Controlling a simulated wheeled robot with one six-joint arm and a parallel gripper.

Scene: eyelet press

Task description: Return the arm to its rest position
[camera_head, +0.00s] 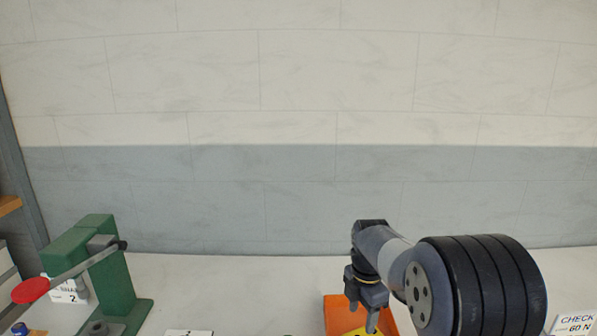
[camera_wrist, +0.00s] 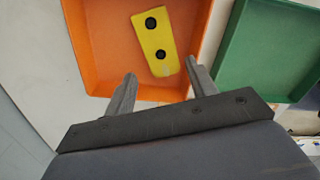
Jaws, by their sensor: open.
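My gripper (camera_wrist: 158,90) is open and empty in the wrist view, its two fingers apart. Beyond the fingertips an orange tray (camera_wrist: 86,40) holds a yellow piece (camera_wrist: 150,30) with two dark round spots. The piece lies on the tray floor, with its lower end near the gap between the fingers; the gripper is not closed on it. In the head view my gripper (camera_head: 366,312) points down over the orange tray (camera_head: 335,305), at the lower right of centre. Only part of the tray and a bit of yellow show there.
A green tray (camera_wrist: 262,45) lies right of the orange one. A green press (camera_head: 122,285) with a red-knobbed lever (camera_head: 30,291) stands at the left. A card marked "CHECK 60 N" (camera_head: 575,324) is at the far right. The table between press and orange tray is mostly clear.

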